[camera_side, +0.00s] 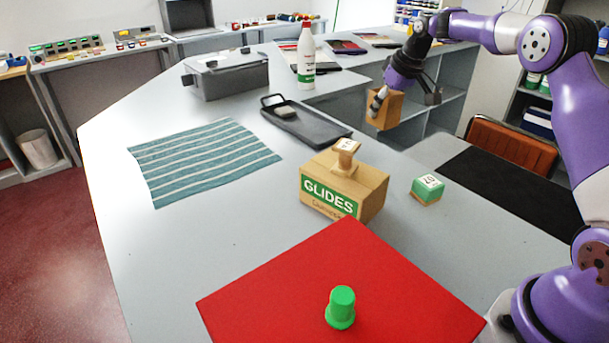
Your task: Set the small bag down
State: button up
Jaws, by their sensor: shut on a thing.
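The small bag (390,112) is a plain brown, box-shaped thing at the upper right of the side view. My gripper (386,98) is shut on it, with one pale fingertip showing against its near side. The arm reaches in from the right, and the bag appears held above the counter's right part, near the open shelving. The far finger's contact is hidden, and the gap beneath the bag is hard to judge.
A GLIDES box (372,190) with a wooden stamp (346,150), a green-and-white block (427,190), a black tray (325,133) and a white bottle (306,60) stand nearby. A striped cloth (200,160) and red mat (270,290) lie flat. Bare counter (240,220) lies between them.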

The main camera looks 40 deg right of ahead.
notch_tip(320, 180, up, 6)
jog(key=shift+f, duration=0.25)
jog(key=a+n+y, duration=0.2)
jog(key=a+n, duration=0.3)
jog(key=a, duration=1.8)
jog(key=s+a+n+g+y, duration=0.1)
jog(key=s+a+n, duration=0.2)
jog(key=s+a, duration=0.5)
jog(key=s+a+n+y, duration=0.1)
jog(key=s+a+n, duration=0.15)
jog(key=a, duration=0.95)
jog(key=shift+m, duration=0.25)
jog(key=w+d+f, duration=0.2)
jog(key=f, duration=0.1)
jog(key=w+d+f, duration=0.2)
jog(key=w+f, duration=0.1)
jog(key=f, duration=0.1)
jog(key=w+d+f, duration=0.2)
jog(key=w+f, duration=0.1)
jog(key=f, duration=0.1)
jog(key=shift+d+f, duration=0.2)
jog(key=shift+d, duration=0.1)
jog(key=shift+w+d+f, duration=0.15)
jog(key=shift+w+d, duration=0.05)
jog(key=shift+f, duration=2.05)
jog(key=shift+f, duration=0.1)
